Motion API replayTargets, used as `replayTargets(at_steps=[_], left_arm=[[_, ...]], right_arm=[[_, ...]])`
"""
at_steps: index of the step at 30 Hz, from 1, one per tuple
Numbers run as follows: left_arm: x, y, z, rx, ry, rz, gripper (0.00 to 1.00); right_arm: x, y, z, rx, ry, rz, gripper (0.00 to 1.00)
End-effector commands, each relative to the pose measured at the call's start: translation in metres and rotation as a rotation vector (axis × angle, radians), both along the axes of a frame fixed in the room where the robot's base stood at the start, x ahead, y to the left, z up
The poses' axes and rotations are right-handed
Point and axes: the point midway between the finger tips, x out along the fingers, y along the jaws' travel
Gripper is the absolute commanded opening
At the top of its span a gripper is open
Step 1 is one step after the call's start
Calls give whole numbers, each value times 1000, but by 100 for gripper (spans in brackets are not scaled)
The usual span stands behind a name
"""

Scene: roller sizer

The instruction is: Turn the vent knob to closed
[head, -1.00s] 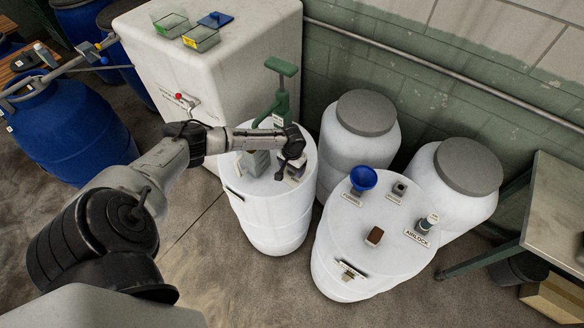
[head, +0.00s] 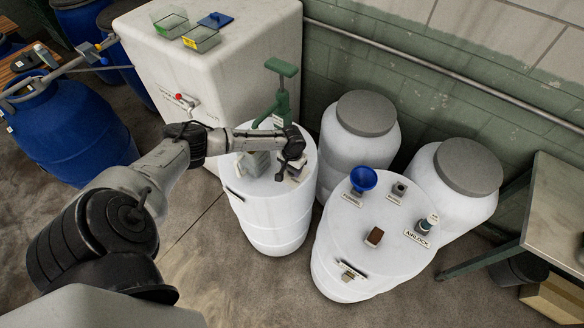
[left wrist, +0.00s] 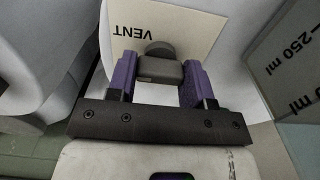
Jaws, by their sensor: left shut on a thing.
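The vent knob (left wrist: 160,66) is a dark grey knob with a flat grip, beside a cream label reading VENT (left wrist: 135,34) in the left wrist view. My left gripper (left wrist: 158,80) is shut on the knob, with one purple finger on each side. In the head view my left gripper (head: 281,174) reaches down onto the top of the white drum (head: 270,215), and its wrist hides the knob there. My right gripper is not in view.
A green hand pump (head: 281,85) stands behind my left wrist. To the right, another white drum (head: 345,235) carries a blue funnel (head: 363,179) and an airlock (head: 427,222). A clear container marked 250 ml (left wrist: 290,60) is close on the right in the wrist view.

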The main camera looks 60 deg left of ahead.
Motion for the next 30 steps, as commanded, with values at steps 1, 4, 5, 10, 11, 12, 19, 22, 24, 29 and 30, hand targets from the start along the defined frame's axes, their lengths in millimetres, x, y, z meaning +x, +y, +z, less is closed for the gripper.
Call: replayTargets(at_steps=[1, 4, 5, 10, 11, 12, 19, 22, 24, 29, 30], left_arm=[[0, 0, 1, -1, 0, 6, 23], [0, 0, 2, -1, 0, 33, 23], [0, -1, 3, -1, 0, 46, 23], [-1, -1, 5, -2, 1, 153, 23], [-1, -1, 5, -3, 0, 177, 23], [-1, -1, 5, -2, 1, 212, 23], [-1, -1, 5, -3, 3, 431, 23], [-1, -1, 4, -3, 2, 527, 23], [-1, -1, 4, -3, 2, 593, 23], [-1, -1, 3, -2, 3, 746, 23], [-1, -2, 3, -2, 4, 783, 23]], right_arm=[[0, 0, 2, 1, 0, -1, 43], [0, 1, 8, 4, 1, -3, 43], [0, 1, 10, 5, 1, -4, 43], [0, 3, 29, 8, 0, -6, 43], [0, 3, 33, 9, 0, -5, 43], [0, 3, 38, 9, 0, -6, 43], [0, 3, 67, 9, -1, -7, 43], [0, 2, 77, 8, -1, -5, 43], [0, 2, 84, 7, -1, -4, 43], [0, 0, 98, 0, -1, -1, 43], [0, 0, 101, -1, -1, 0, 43]])
